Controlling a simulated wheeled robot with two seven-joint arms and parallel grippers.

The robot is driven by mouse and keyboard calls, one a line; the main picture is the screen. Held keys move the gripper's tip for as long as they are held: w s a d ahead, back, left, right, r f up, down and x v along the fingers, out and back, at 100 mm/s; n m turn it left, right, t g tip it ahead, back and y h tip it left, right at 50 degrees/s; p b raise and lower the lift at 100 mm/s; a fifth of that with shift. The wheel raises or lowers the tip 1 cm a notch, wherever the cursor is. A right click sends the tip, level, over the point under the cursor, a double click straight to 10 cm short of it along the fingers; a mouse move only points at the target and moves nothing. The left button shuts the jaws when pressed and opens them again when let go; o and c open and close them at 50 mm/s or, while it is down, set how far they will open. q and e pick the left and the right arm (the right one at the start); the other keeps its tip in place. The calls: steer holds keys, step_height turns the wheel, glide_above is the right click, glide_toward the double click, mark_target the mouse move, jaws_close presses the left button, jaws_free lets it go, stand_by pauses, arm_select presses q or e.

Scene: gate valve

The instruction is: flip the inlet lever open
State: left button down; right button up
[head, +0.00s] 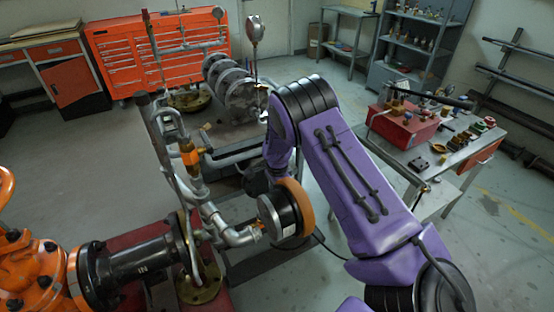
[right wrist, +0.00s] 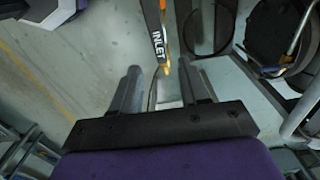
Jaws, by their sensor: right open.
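The inlet lever (right wrist: 157,38) is a dark bar with orange edges and white INLET lettering. In the right wrist view it comes down from the top, and its yellow-orange end is near the gap between my fingertips. My right gripper (right wrist: 160,76) is open, with one finger on each side of the lever's line. I cannot tell whether a finger touches it. In the head view my purple right arm reaches in from the lower right and hides its gripper. An orange valve body (head: 190,156) stands on the pipework left of my wrist. My left gripper is out of view.
A black flanged pipe (head: 140,266) and orange valve parts (head: 30,262) fill the lower left. A side table (head: 425,160) with a red box (head: 403,124) stands right.

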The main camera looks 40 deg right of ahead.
step_height(320, 180, up, 4)
steer(key=shift+r, duration=0.1)
stand_by(0.5)
